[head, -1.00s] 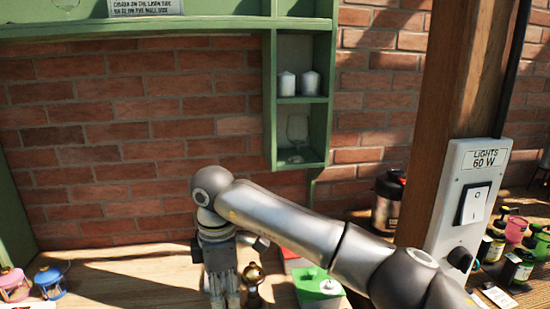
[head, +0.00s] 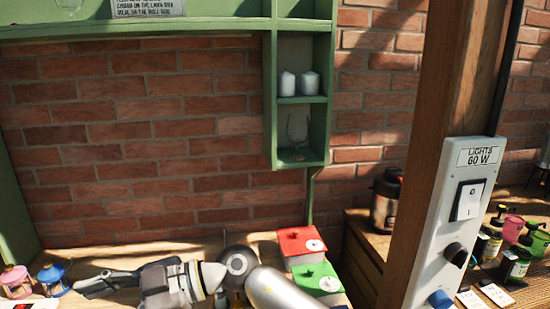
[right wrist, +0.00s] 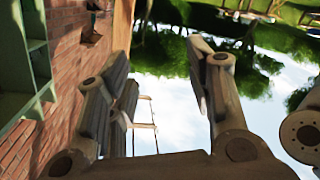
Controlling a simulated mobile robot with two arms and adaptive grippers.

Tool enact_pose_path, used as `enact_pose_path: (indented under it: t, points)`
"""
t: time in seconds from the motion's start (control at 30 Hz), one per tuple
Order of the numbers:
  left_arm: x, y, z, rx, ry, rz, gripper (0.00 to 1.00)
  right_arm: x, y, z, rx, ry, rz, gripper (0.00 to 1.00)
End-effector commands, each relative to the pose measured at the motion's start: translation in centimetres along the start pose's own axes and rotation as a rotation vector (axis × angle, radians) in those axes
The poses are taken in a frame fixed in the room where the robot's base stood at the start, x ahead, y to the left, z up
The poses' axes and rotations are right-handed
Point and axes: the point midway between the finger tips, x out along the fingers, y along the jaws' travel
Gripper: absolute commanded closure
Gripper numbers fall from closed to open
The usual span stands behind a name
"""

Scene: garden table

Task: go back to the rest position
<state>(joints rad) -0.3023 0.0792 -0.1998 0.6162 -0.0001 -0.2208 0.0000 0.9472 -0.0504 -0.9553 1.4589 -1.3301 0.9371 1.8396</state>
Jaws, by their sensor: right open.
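My right arm comes in low from the bottom of the head view. Its right gripper (head: 88,289) points left, low above the wooden table (head: 85,254). In the right wrist view the gripper (right wrist: 162,75) has its two fingers spread apart with nothing between them, only trees and bright sky beyond. My left gripper is not in view.
Pink (head: 15,283) and blue (head: 53,280) lanterns stand just left of the fingers. A red box (head: 298,243) and a green box (head: 315,279) are right of my wrist. The green shelf (head: 270,100) holds candles and a glass. A wooden post (head: 445,100) carries a switch panel (head: 440,225).

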Motion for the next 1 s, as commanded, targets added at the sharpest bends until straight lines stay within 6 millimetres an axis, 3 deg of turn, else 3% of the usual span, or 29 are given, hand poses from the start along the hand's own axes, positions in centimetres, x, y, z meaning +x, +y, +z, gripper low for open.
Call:
enact_pose_path:
  t: [0.1,0.27,0.37,0.53,0.67,0.77,0.9,1.0]
  points:
    - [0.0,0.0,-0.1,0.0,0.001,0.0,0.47,-2.3,2.5,-3.3,-0.014,0.23,0.255,0.52]
    - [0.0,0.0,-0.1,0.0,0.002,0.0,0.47,-8.9,6.2,-4.6,0.01,0.407,0.651,0.52]
    - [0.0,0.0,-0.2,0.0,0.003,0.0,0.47,-14.3,7.6,-3.2,0.059,0.438,0.91,0.52]
    - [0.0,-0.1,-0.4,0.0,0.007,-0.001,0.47,-23.8,7.1,2.6,0.206,0.357,1.321,0.52]
    - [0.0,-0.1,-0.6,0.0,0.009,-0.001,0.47,-30.1,3.7,8.8,0.369,0.191,1.573,0.52]
    - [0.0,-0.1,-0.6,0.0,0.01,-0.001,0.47,-33.8,-0.6,13.7,0.517,0.015,1.712,0.52]
    - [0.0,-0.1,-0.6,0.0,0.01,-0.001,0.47,-37.2,-8.8,19.7,0.748,-0.28,1.803,0.52]
    - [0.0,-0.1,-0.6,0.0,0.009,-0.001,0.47,-38.3,-15.7,22.8,0.919,-0.502,1.789,0.52]
